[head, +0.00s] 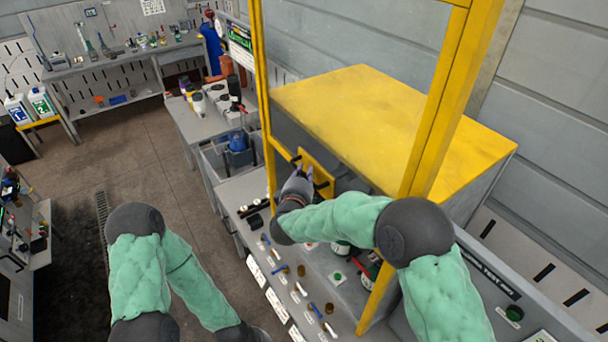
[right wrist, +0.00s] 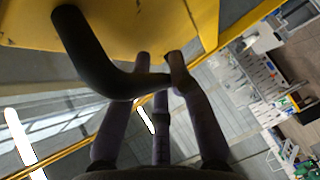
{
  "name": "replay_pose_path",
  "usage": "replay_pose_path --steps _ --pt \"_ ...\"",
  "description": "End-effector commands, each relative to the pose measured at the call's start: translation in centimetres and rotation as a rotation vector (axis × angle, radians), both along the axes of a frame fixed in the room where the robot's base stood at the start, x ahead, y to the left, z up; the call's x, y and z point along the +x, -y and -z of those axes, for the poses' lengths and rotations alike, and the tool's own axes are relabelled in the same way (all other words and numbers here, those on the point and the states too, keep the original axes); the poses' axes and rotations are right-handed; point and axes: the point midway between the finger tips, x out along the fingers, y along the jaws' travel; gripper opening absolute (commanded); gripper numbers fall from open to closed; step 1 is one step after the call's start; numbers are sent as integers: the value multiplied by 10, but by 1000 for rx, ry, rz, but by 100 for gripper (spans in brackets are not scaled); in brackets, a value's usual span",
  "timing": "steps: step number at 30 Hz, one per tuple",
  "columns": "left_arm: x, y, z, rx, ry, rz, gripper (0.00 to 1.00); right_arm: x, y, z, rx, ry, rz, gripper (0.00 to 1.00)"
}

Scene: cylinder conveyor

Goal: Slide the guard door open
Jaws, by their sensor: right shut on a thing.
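The guard door (head: 268,150) is a tall yellow frame with a clear panel, standing in front of a grey machine with a yellow top. Its black bar handle (head: 323,185) sits on a yellow plate (head: 318,166). In the right wrist view the handle (right wrist: 85,50) is a thick curved bar on the yellow plate (right wrist: 150,25). My right gripper (head: 301,170) is at the handle; in the right wrist view its fingers (right wrist: 160,75) are closed around the handle's end. Part of the handle is hidden by the fingers. My left arm shows at lower left, its gripper out of view.
The yellow-topped machine (head: 400,115) stands behind the door. A side table (head: 190,120) with containers and a back workbench (head: 120,68) stand at left. Brown floor lies between.

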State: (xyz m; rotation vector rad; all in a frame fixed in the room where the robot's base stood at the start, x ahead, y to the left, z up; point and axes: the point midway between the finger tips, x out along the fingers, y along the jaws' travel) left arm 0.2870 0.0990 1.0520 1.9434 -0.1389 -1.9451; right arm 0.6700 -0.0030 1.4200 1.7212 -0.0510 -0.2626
Motion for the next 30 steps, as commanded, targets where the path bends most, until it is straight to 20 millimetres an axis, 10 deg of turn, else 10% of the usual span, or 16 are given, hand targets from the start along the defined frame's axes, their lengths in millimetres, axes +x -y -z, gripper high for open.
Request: replay_pose_path --steps 12,13,14,30 --pt "0 0 -1 0 0 0 0 0 0 -2 -2 -1 1 0" --pt "0 0 -1 0 0 0 0 0 0 -2 -2 -1 1 29" --pt "0 0 -1 0 0 0 0 0 0 -2 -2 0 0 32" --pt "0 0 -1 0 0 0 0 -20 -5 -5 -2 0 -2 32"
